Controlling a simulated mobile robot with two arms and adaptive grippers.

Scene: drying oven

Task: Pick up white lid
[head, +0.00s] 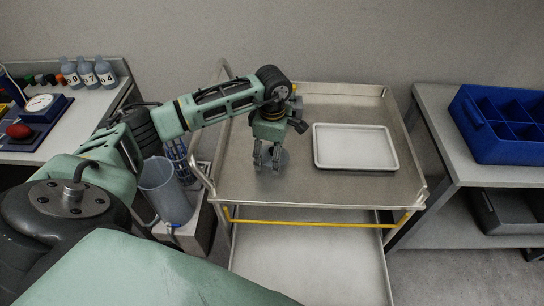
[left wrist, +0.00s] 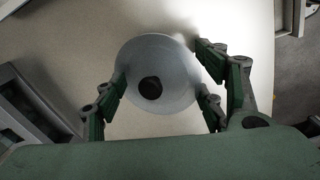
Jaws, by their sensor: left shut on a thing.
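A round, pale grey-white lid (left wrist: 178,67) with a dark round knob shows between the fingers in the left wrist view. My left gripper (head: 267,164) points down over the left part of the metal cart top, and it also shows in the left wrist view (left wrist: 162,84). Its fingers stand on both sides of the lid and are shut on it. In the head view the lid is mostly hidden behind the fingers, so I cannot tell whether it rests on the cart or is raised. My right gripper is not in view.
A white shallow tray (head: 355,147) lies on the right of the cart top (head: 330,190). A clear beaker (head: 166,195) stands left of the cart. A blue divided bin (head: 505,148) is on the right bench. The left bench holds bottles (head: 87,72) and a dial device (head: 38,104).

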